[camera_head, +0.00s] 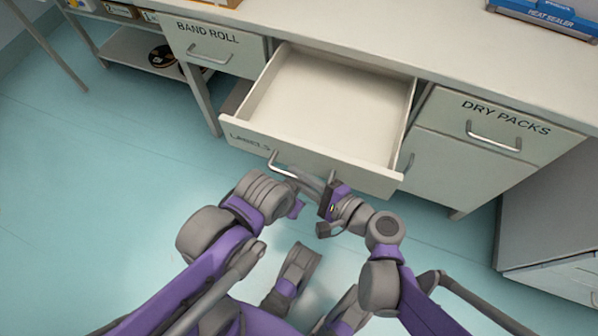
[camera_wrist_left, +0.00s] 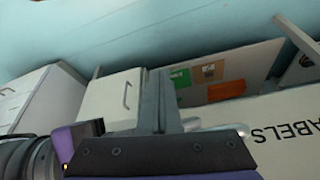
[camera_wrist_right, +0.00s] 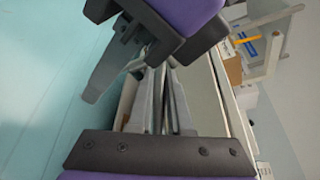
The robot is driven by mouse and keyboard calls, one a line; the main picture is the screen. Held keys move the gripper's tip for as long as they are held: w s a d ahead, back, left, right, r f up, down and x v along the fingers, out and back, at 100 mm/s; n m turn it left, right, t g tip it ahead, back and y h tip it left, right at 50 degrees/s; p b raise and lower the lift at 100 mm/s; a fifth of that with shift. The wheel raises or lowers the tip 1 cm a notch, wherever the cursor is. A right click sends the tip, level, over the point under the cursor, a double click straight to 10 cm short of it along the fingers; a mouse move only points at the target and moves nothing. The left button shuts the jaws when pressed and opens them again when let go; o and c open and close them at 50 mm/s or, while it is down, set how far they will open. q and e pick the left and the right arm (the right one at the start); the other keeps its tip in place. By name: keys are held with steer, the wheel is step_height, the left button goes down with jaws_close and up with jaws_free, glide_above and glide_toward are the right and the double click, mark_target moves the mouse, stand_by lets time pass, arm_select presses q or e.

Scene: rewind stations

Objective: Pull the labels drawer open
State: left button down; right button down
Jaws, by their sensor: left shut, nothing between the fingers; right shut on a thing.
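The labels drawer (camera_head: 300,155) is pulled well out of the white bench, and its inside is empty. Its front bears the word LABELS, which also shows in the left wrist view (camera_wrist_left: 290,132). A metal bar handle (camera_head: 273,161) runs across the front, partly hidden by my grippers. My right gripper (camera_head: 328,185) is shut on the handle near its right end. My left gripper (camera_wrist_left: 167,100) is shut and empty, close beside the right one in front of the drawer. In the right wrist view, the right fingers (camera_wrist_right: 163,95) are together, with the left gripper just above them.
The band roll drawer (camera_head: 213,50) at left and the dry packs drawer (camera_head: 490,125) at right are shut. A blue heat sealer box (camera_head: 548,14) lies on the bench top. A shelf with a dark roll (camera_head: 165,58) stands at left. The floor (camera_head: 90,190) at left is clear.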

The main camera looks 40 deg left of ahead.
steer(key=c, duration=0.8)
jaws_free()
steer(key=shift+c, duration=0.2)
steer(key=p+v, duration=0.1)
steer(key=v, duration=0.9)
steer(key=shift+d+p, duration=0.4)
steer(key=shift+d, duration=0.1)
